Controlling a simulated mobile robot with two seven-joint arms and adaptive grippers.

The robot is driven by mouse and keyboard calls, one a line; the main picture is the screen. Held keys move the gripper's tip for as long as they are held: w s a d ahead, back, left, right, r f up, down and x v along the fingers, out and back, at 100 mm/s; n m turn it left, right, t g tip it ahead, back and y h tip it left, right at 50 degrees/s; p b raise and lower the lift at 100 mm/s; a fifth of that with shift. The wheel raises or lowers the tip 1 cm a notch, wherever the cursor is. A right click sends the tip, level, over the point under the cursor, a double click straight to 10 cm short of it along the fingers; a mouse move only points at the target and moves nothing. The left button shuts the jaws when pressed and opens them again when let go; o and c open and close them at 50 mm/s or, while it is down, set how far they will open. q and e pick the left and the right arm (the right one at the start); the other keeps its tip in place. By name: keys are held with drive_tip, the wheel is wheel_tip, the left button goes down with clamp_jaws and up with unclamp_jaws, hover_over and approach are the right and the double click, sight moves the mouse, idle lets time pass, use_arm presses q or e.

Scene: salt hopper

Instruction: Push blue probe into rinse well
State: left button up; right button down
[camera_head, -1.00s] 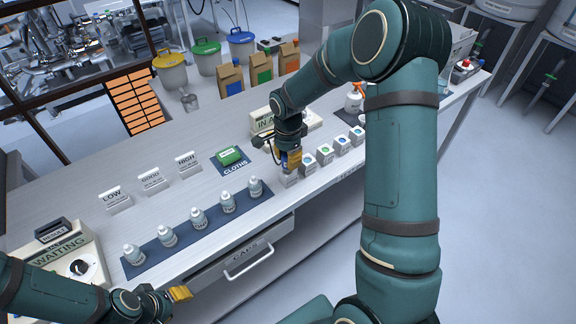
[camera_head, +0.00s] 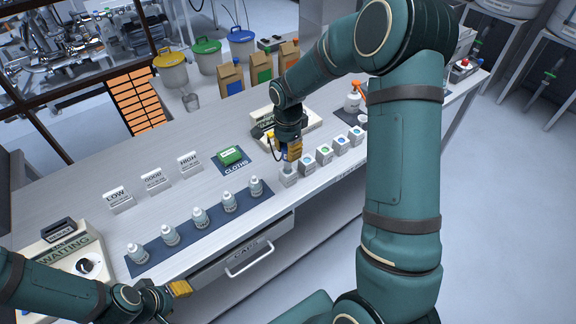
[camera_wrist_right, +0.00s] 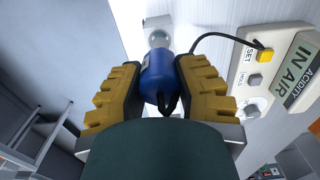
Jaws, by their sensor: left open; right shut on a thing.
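The blue probe (camera_wrist_right: 155,78) is upright between the yellow fingers of my right gripper (camera_wrist_right: 160,88), which is shut on it. Its clear bulb tip points at a small white block (camera_wrist_right: 157,22) in the right wrist view. In the head view my right gripper (camera_head: 291,150) is above the nearest white block of the row (camera_head: 288,176), which I take for the rinse well. The tip seems just above the block; the wrist view does not show whether it touches. My left gripper (camera_head: 176,291) is open and empty at the bench's front edge.
A meter (camera_wrist_right: 280,70) reading IN AIR stands beside, its black cable running to the probe. Several colour-marked cups (camera_head: 325,154) continue the row to the right. White bottles (camera_head: 200,217) stand on a blue mat. A green cloth pack (camera_head: 230,155) lies behind.

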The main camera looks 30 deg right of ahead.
use_arm(q)
drive_tip(key=shift+r+p, duration=0.6)
drive_tip(key=shift+r, duration=0.05)
use_arm(e)
drive_tip(key=shift+r, duration=1.1)
drive_tip(key=shift+r, duration=0.1)
